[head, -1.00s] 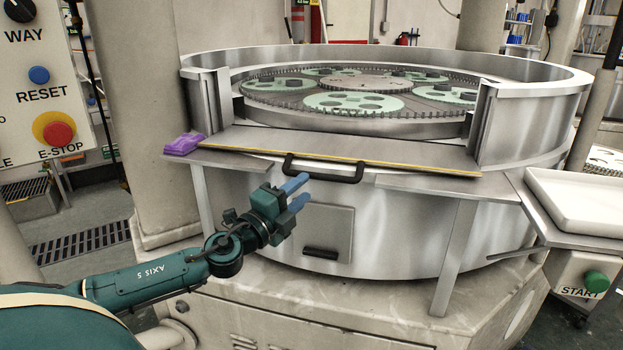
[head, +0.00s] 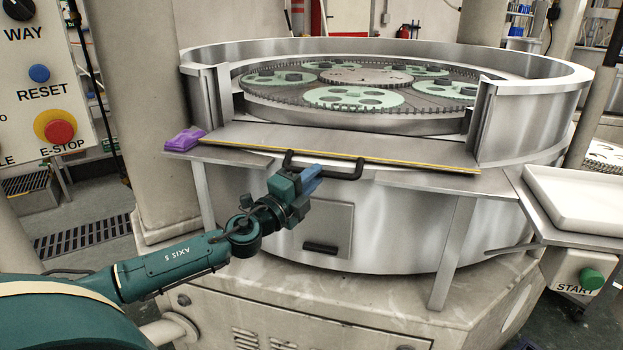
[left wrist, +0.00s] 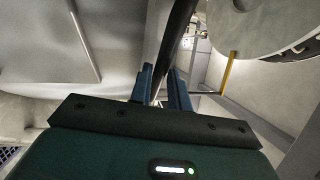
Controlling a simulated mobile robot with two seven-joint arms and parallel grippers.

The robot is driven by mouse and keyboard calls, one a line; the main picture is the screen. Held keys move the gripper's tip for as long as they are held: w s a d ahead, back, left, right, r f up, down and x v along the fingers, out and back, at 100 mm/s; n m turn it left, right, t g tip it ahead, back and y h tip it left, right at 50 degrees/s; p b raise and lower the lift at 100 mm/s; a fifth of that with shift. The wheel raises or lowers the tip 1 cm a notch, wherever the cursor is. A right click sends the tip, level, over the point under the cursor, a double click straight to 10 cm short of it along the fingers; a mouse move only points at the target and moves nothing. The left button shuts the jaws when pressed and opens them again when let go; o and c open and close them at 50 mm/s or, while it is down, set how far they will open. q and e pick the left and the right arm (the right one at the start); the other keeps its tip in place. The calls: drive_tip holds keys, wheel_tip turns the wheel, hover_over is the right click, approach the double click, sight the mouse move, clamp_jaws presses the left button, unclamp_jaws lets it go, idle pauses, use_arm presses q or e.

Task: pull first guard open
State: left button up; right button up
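The guard (head: 340,146) is a flat grey metal panel with a yellow front edge. It lies nearly flat across the gap in the machine's round wall. Its black bar handle (head: 345,177) sticks out at the front. My left gripper (head: 311,180) is at the handle's left part, its blue fingers pointing up and right. In the left wrist view, the black handle bar (left wrist: 178,45) runs between the two fingers of my left gripper (left wrist: 163,92). Narrow gaps seem to show beside the bar, so the fingers look open around it. My right gripper is not in view.
The round lapping machine (head: 540,115) holds pale green geared discs (head: 353,97). A purple item (head: 185,140) lies at the ledge's left end. A white tray (head: 580,200) stands right, above a green START button (head: 592,279). A panel with a red E-STOP (head: 58,132) is at left.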

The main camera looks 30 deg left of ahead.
use_arm(q)
clamp_jaws()
